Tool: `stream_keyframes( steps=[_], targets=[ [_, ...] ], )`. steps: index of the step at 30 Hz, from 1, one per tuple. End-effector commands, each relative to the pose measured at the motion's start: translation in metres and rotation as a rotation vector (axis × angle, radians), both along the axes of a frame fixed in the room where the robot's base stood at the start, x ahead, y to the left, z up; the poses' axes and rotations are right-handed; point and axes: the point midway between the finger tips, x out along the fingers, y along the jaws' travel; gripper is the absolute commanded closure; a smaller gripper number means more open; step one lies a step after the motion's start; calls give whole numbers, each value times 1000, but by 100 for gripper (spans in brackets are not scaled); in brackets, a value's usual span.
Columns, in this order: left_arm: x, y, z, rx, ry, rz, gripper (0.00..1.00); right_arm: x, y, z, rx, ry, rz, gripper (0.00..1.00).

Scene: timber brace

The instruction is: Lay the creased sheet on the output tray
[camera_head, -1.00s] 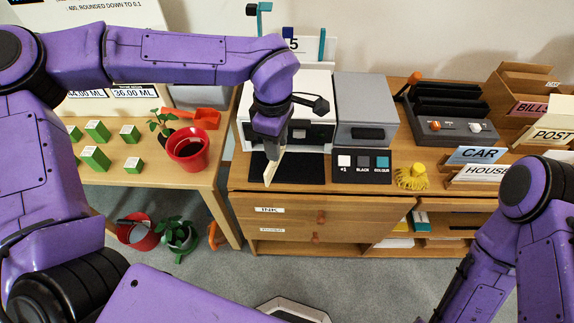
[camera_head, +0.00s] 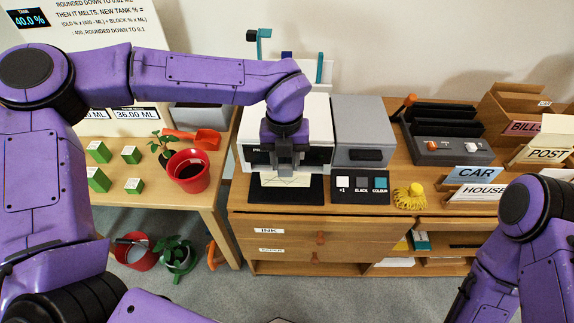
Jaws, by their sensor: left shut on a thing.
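The creased sheet (camera_head: 278,182) is pale cream with faint crease lines and shows just below my left gripper (camera_head: 286,172). It lies flat on, or just above, the black output tray (camera_head: 314,193) in front of the white printer (camera_head: 320,125). My left gripper is shut on the sheet, pointing down, and hides its rear part. Whether the sheet touches the tray is hard to tell. My right gripper is outside the view; only its purple arm shows at lower right.
A control pad (camera_head: 360,189) lies right of the tray, with a yellow brush-like thing (camera_head: 410,196) beside it. A grey box (camera_head: 363,130) stands by the printer. A red pot (camera_head: 188,169) stands on the left table. The cabinet's front edge is close before the tray.

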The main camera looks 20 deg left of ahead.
Motion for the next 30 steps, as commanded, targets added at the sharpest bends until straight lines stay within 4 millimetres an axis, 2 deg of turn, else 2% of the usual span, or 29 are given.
stream_keyframes(
  steps=[1, 3, 6, 14, 19, 29, 30],
  targets=[
    [13, 4, -3, 2, 4, 3, 100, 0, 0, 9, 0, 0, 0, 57],
    [25, 7, -22, 2, 5, 0, 100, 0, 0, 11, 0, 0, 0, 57],
    [40, 11, -41, 2, 4, 0, 100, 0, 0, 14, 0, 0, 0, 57],
    [60, 17, -67, 1, 2, -2, 100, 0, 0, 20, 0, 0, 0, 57],
    [59, 16, -95, 2, 1, -3, 100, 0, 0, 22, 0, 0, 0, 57],
    [59, 16, -100, 0, -1, -2, 100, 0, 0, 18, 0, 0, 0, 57],
    [59, 16, -98, 0, -1, -2, 50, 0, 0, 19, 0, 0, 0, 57]
  ],
)
